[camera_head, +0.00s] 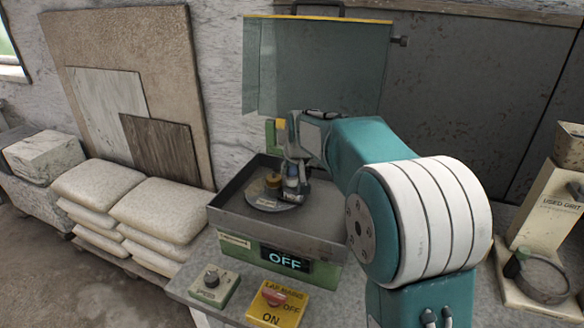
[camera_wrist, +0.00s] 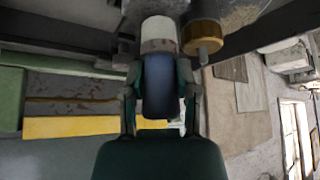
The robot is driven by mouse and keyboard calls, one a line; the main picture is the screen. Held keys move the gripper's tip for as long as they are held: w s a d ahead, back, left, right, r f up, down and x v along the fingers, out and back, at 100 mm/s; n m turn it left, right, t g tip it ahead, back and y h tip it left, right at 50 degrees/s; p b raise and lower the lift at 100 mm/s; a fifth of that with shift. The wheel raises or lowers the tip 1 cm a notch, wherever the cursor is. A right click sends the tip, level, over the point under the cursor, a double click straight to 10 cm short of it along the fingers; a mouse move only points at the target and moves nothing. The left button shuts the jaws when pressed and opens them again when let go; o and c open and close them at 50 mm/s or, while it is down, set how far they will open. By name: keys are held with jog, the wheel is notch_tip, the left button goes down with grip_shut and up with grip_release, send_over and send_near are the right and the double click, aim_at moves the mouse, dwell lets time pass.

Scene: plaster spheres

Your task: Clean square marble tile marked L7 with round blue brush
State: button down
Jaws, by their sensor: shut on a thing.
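My gripper (camera_head: 296,172) is low over the grey lap machine's basin at the centre of the head view. In the wrist view my gripper (camera_wrist: 160,82) has its two fingers on either side of a blue cylindrical thing with a pale end (camera_wrist: 159,34). This blue and white cylinder also shows small in the head view (camera_head: 291,184), over the round disc (camera_head: 265,203). I cannot tell whether it is the round blue brush or whether it touches the disc. No square tile marked L7 can be made out in either view.
A brass-coloured knob-like piece (camera_head: 272,180) stands beside the cylinder. The basin wall (camera_head: 230,220) surrounds the disc; a display (camera_head: 285,260) reads OFF. A yellow switch box (camera_head: 277,303) and dial box (camera_head: 214,286) sit in front. A clear panel (camera_head: 320,65) stands behind.

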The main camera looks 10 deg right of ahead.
jog(key=shift+f, duration=0.4)
jog(key=shift+w+d, duration=0.1)
jog(key=shift+w+d, duration=0.25)
jog(key=shift+w, duration=0.2)
jog(key=shift+s+a, duration=0.7)
jog(key=shift+s, duration=0.35)
jog(key=shift+w, duration=0.1)
jog(key=shift+w+d, duration=0.7)
jog(key=shift+w, duration=0.25)
jog(key=shift+s+a, duration=0.7)
jog(key=shift+s, duration=0.35)
